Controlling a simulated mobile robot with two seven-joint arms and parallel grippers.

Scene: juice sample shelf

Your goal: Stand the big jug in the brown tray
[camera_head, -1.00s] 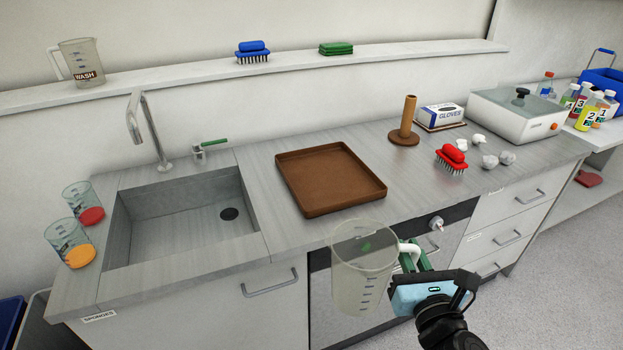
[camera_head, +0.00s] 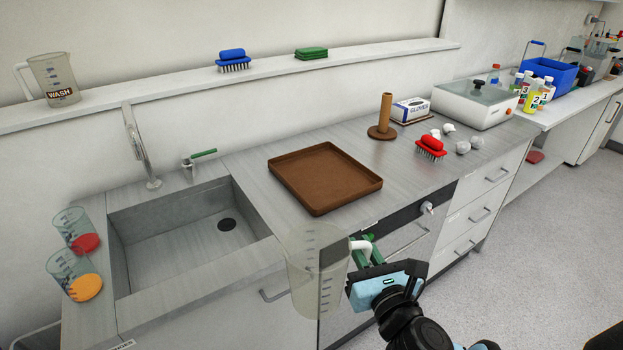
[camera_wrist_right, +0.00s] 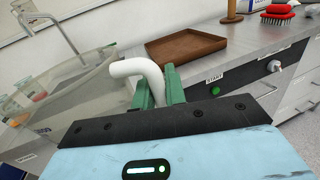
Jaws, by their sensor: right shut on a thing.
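The big jug (camera_head: 316,278) is a translucent plastic jug with a white handle, held upright in front of the counter edge, below and in front of the brown tray. My right gripper (camera_head: 366,250) is shut on its white handle; in the right wrist view the green fingers (camera_wrist_right: 159,88) clasp the handle (camera_wrist_right: 140,68), and the jug's body (camera_wrist_right: 62,105) fills the left side. The brown tray (camera_head: 325,208) lies flat and empty on the counter, right of the sink. It also shows in the right wrist view (camera_wrist_right: 184,61). My left gripper is out of view.
The sink (camera_head: 180,250) with its faucet (camera_head: 140,150) lies left of the tray. Two beakers with red and orange sponges stand at the far left. Right of the tray are a wooden holder (camera_head: 384,115), a red brush (camera_head: 431,147) and white crumpled pieces. A WASH jug (camera_head: 54,80) stands on the shelf.

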